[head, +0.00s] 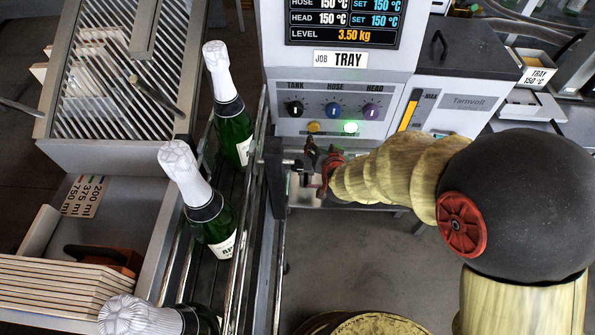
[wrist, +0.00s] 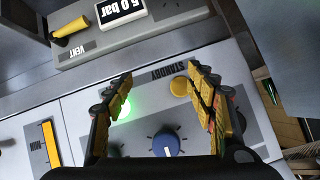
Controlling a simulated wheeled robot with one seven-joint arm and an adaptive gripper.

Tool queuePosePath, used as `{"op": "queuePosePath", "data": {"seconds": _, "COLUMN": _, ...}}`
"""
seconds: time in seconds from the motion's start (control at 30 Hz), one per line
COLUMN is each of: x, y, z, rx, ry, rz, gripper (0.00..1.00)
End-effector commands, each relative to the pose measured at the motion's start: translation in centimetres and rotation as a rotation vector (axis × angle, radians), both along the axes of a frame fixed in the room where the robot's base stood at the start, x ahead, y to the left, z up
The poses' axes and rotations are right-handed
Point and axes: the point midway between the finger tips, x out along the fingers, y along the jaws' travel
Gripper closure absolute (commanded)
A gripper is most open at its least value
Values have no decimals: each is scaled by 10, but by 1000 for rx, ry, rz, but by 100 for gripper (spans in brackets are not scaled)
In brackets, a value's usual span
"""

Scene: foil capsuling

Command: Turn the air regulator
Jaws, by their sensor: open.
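A grey unit with a lit "5.0 bar" display (wrist: 122,10) shows at the top of the wrist view. A yellow handle (wrist: 70,30) sticks out beside the word "VENT" on it. I cannot tell which part is the air regulator's turning piece; no part is labelled so. My gripper (wrist: 160,82) is open and empty, its two fingers spread in front of the panel with a blue knob (wrist: 166,143). The "5.0 bar" unit lies beyond the fingertips, apart from them. In the head view my gripper (head: 318,170) is below the control panel, and that unit is not clearly visible.
The control panel (head: 345,120) has several knobs, a yellow light and a lit green light (head: 351,128). Foil-topped green bottles (head: 236,135) stand in a railed conveyor (head: 240,235) to the left. A slatted grey machine (head: 95,150) is farther left. Floor (head: 330,260) shows below my gripper.

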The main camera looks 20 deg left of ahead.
Motion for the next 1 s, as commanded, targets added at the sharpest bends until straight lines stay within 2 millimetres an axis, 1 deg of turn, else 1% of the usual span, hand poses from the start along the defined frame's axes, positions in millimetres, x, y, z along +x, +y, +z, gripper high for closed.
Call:
{"op": "queuePosePath", "data": {"seconds": 0.03, "x": -5, "y": 19, "z": -38, "rx": 1, "ry": -19, "rz": 7, "gripper": 44}}
{"op": "queuePosePath", "data": {"seconds": 0.07, "x": -7, "y": 27, "z": -54, "rx": 5, "ry": -39, "rz": 5, "gripper": 44}}
{"op": "queuePosePath", "data": {"seconds": 0.1, "x": -11, "y": 36, "z": -73, "rx": 8, "ry": -64, "rz": 4, "gripper": 44}}
{"op": "queuePosePath", "data": {"seconds": 0.2, "x": -22, "y": 51, "z": -111, "rx": 17, "ry": -129, "rz": 3, "gripper": 44}}
{"op": "queuePosePath", "data": {"seconds": 0.3, "x": -34, "y": 59, "z": -136, "rx": 21, "ry": -180, "rz": 5, "gripper": 44}}
{"op": "queuePosePath", "data": {"seconds": 0.43, "x": -42, "y": 62, "z": -151, "rx": 24, "ry": -220, "rz": 6, "gripper": 44}}
{"op": "queuePosePath", "data": {"seconds": 0.57, "x": -39, "y": 64, "z": -158, "rx": 25, "ry": -232, "rz": 6, "gripper": 44}}
{"op": "queuePosePath", "data": {"seconds": 0.9, "x": 5, "y": 80, "z": -177, "rx": 26, "ry": -232, "rz": 5, "gripper": 44}}
{"op": "queuePosePath", "data": {"seconds": 1.0, "x": 15, "y": 83, "z": -180, "rx": 26, "ry": -231, "rz": 5, "gripper": 44}}
